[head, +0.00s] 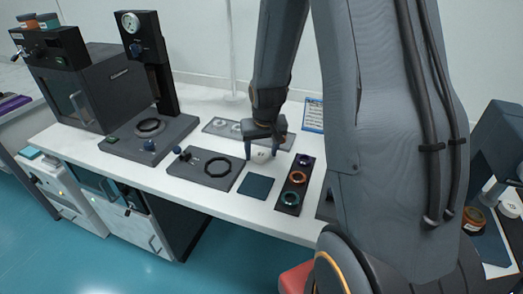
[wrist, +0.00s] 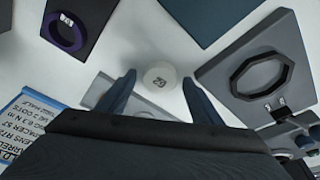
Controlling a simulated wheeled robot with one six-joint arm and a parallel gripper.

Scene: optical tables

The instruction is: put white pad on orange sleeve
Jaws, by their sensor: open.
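A small round white pad (head: 261,156) lies on the white table, just below my gripper (head: 264,147). In the wrist view the white pad (wrist: 160,76) shows between the two spread fingertips of my gripper (wrist: 159,80), with gaps on both sides. My gripper is open and empty. The orange sleeve (head: 297,176) is the middle ring on a dark rack (head: 287,197), to the right of the pad. A purple ring (head: 304,161) is behind it and a teal ring (head: 290,198) in front. The orange sleeve is not in the wrist view.
A dark blue square mat (head: 256,186) lies in front of the pad. A dark plate with an octagonal ring (head: 217,167) is to the left. Behind my gripper is a grey tray with pale discs (head: 214,126). A blue-and-white sign (head: 313,116) stands at the back right.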

